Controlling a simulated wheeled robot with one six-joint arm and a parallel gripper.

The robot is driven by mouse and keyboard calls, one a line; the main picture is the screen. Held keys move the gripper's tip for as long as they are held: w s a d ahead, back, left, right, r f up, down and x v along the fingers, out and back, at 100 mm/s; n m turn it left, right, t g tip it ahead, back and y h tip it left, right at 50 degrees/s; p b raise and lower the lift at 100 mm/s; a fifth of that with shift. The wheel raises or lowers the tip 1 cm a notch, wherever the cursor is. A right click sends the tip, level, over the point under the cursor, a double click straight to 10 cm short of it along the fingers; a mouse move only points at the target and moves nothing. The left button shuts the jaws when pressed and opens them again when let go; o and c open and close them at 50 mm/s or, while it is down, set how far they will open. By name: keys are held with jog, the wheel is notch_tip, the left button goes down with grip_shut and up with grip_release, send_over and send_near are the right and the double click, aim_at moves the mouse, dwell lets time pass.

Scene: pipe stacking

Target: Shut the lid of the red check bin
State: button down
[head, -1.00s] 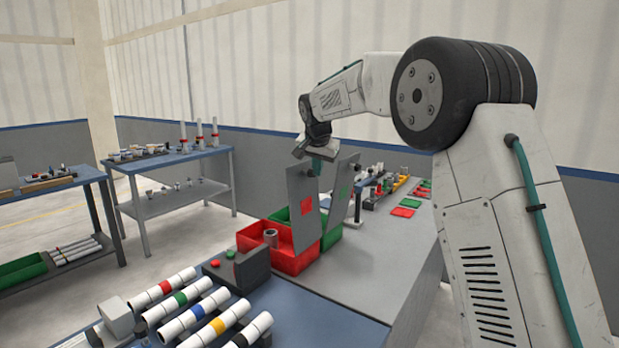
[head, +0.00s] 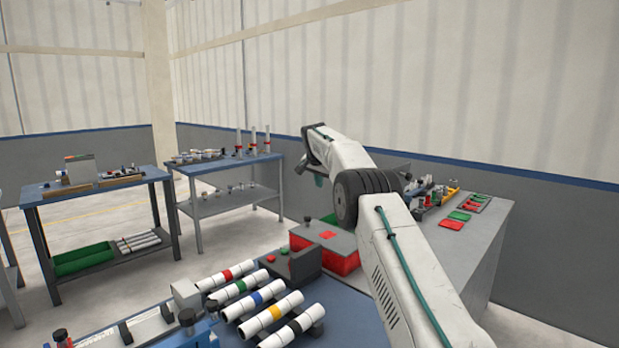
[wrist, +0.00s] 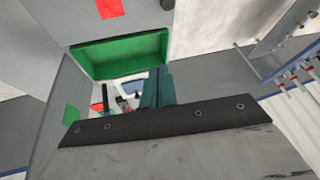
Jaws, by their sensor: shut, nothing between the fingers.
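The red check bin (head: 343,262) stands at the left end of the grey bench, partly behind my arm. Its grey lid (head: 312,240) with a red square lies flat over the top, looking shut. The lid also shows at the top of the wrist view (wrist: 150,22). My gripper (head: 320,181) is above and behind the bin, apart from the lid. In the wrist view its teal fingers (wrist: 157,86) are together and empty, over the open green bin (wrist: 125,52).
The green bin's lid (wrist: 72,82) stands raised at the left of the wrist view. A blue table (head: 350,325) in front holds several banded white pipes (head: 262,298) and a dark box with buttons (head: 290,262).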

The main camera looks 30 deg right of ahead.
jog(key=shift+w+a+f, duration=0.2)
jog(key=shift+w+f, duration=0.3)
jog(key=shift+w+a+f, duration=0.15)
jog(key=shift+w+f, duration=0.3)
jog(key=shift+f, duration=0.05)
